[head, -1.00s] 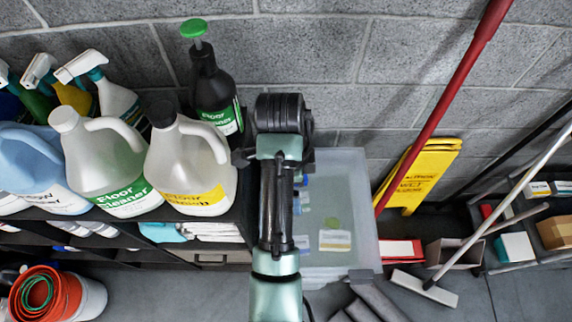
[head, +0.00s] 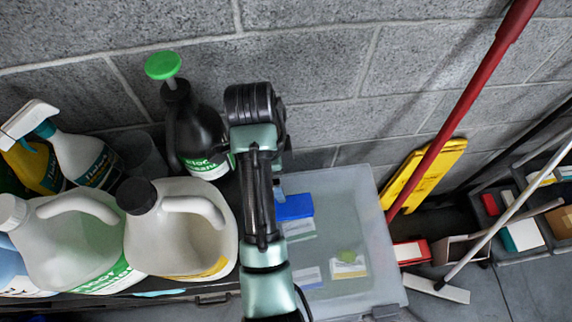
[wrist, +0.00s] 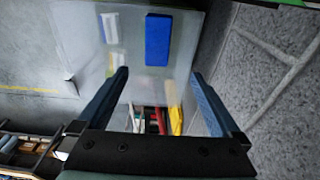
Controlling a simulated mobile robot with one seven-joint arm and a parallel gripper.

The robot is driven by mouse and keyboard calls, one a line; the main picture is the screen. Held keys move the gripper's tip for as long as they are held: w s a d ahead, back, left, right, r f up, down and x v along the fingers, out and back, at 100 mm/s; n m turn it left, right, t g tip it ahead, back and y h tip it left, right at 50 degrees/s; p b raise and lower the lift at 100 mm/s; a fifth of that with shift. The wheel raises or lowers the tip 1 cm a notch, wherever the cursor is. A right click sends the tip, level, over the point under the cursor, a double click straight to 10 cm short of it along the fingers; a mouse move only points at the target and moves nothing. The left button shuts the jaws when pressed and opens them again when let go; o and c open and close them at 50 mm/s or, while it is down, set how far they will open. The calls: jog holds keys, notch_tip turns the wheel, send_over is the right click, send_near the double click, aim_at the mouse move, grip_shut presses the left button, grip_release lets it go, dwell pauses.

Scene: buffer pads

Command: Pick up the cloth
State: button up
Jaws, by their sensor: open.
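My gripper (wrist: 159,73) is open, with nothing between its fingers in the wrist view. In the head view its fingers are hidden behind my arm. A translucent bin (head: 376,215) stands right of my arm, and it also shows ahead of my fingers in the wrist view (wrist: 82,50). A blue rectangular item (head: 293,207) is at the bin, beyond the fingertips in the wrist view (wrist: 158,40). I cannot tell whether it is cloth. A small teal piece, perhaps cloth (head: 160,293), shows at the shelf edge below the white jugs.
A white jug (head: 185,240), another jug (head: 75,235) and a black pump bottle (head: 192,130) crowd the left. A grey block wall (head: 320,60) runs behind. A red pole (head: 465,75), yellow floor sign (head: 425,175) and broom (head: 440,290) stand right.

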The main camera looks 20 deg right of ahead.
jog(key=b, duration=0.5)
send_near(289, 206)
notch_tip(289, 206, down, 3)
jog(key=shift+w+a+f, duration=0.1)
jog(key=shift+w+f, duration=0.1)
jog(key=shift+s+d+f, duration=0.15)
jog(key=shift+d+f, duration=0.05)
jog(key=shift+f, duration=0.35)
jog(key=f, duration=0.4)
jog(key=shift+s+d+f, duration=0.1)
jog(key=shift+s+d, duration=0.05)
jog(key=shift+d, duration=0.25)
jog(key=shift+c, duration=0.2)
jog(key=c, duration=1.3)
notch_tip(289, 206, up, 10)
jog(key=shift+r, duration=0.1)
